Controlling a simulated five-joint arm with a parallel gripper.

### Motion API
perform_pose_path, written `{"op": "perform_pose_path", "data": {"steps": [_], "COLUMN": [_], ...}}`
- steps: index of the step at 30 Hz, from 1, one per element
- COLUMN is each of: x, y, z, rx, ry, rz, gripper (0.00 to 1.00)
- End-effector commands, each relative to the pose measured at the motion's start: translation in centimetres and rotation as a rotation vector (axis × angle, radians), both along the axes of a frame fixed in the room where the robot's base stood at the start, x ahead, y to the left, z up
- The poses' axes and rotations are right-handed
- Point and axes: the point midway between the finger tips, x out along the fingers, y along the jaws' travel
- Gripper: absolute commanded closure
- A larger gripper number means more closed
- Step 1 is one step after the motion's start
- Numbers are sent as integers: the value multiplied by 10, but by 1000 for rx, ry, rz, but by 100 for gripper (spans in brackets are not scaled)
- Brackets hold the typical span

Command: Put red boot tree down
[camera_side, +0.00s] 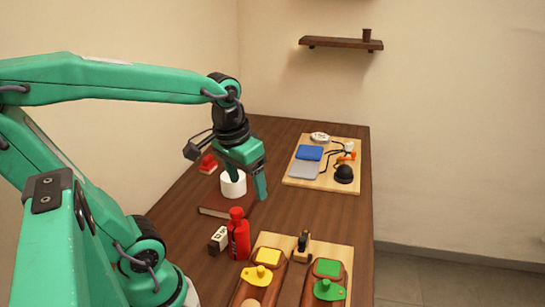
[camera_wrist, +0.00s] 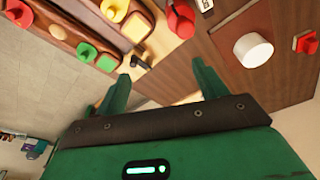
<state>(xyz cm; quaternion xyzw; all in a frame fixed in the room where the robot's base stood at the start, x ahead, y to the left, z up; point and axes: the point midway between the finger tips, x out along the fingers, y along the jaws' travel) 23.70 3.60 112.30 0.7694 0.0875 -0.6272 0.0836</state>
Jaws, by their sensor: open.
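My gripper (camera_side: 248,188) is open and empty above the dark table; its two green fingers also show in the wrist view (camera_wrist: 163,80). A small red piece with a raised top (camera_side: 208,163), probably the red boot tree, lies on the table at the left edge, behind the white cup. It also shows at the right edge of the wrist view (camera_wrist: 306,42), well apart from my fingers. In the side view one finger overlaps the white cup (camera_side: 233,188), but the wrist view shows the cup (camera_wrist: 253,52) to the right of both fingers.
A red bottle-like object (camera_side: 238,238) stands near the front boards, beside a small white block (camera_side: 218,240). Yellow (camera_side: 262,275) and green (camera_side: 327,289) knobbed pieces sit on brown holders. A pale board (camera_side: 300,184) at the back carries pads, a black dome and cables.

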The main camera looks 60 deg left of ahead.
Motion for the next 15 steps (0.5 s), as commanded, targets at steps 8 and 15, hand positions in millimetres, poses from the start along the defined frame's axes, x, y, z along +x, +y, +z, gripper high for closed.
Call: {"op": "perform_pose_path", "data": {"steps": [8,15], "x": [-10,-13], "y": [-28,-36], "z": [13,16], "rx": [42,54], "ry": [-221,-287], "rz": [-184,-239], "gripper": [29,29]}}
